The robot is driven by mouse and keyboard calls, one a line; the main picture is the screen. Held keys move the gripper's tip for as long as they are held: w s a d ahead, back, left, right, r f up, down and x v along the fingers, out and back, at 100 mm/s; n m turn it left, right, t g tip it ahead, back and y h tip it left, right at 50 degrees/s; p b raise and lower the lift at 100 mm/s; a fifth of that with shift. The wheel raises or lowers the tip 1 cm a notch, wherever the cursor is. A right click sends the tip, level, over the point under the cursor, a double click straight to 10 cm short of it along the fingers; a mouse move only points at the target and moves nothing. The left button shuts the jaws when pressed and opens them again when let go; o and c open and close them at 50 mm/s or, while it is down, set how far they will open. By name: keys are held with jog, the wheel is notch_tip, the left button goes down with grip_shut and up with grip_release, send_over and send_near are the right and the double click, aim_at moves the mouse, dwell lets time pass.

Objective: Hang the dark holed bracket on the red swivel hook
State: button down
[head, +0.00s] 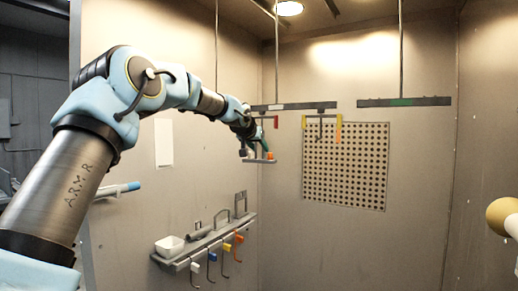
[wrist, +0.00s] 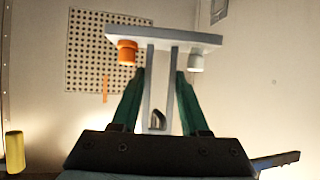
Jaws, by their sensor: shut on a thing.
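My gripper (wrist: 160,92) is shut on the stem of a grey T-shaped bracket (wrist: 180,33), between its green fingers. The stem has a dark opening near the palm. The crosspiece lies beyond the fingertips, with an orange peg at its left and a white peg at its right. In the head view this bracket (head: 258,161) is a thin bar at the end of my arm, just below the left overhead bar.
A wall ledge (head: 205,243) holds a white bowl (head: 169,246), grey parts and several coloured hooks below. A perforated panel (head: 345,165) is on the back wall.

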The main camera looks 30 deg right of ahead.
jog(key=shift+f, duration=0.15)
jog(key=shift+f+b, duration=0.35)
jog(key=shift+b, duration=0.1)
jog(key=shift+f, duration=0.1)
jog(key=shift+c, duration=1.7)
grip_release()
jog(key=shift+f, duration=0.1)
jog(key=shift+a, duration=0.1)
